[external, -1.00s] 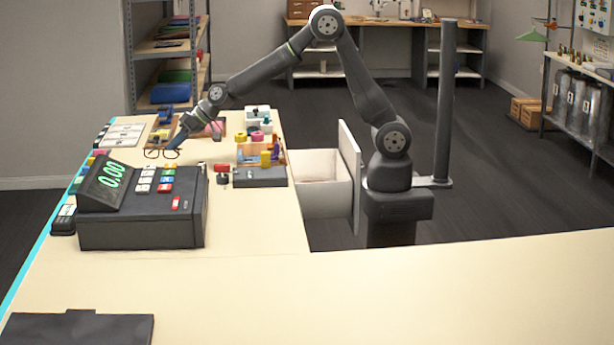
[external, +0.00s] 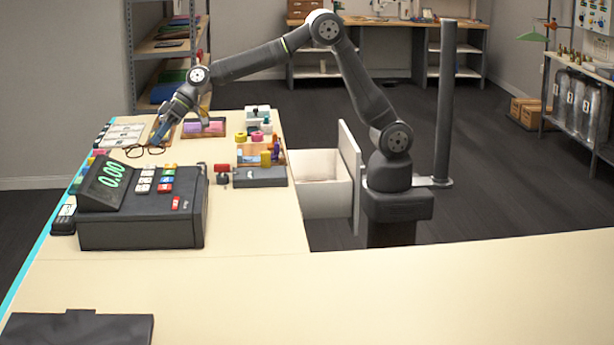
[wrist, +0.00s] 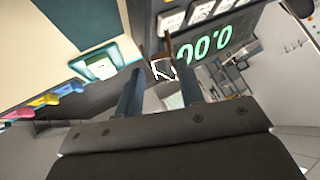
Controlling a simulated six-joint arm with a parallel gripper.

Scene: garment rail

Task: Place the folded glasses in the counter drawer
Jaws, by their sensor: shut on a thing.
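The folded glasses (external: 134,152) are dark-rimmed and show behind the cash register in the external view. My gripper (external: 158,142) reaches down from the right and is shut on them at their right side. In the wrist view my two fingers (wrist: 160,85) stand apart with thin brown parts (wrist: 168,46) just beyond their tips, probably the glasses. The exact grip point is too small to make out. The white counter drawer (external: 325,205) stands pulled open at the counter's right side, near my base. Its inside is only partly visible.
The cash register (external: 140,220) stands in front of the glasses. The front counter is mostly clear.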

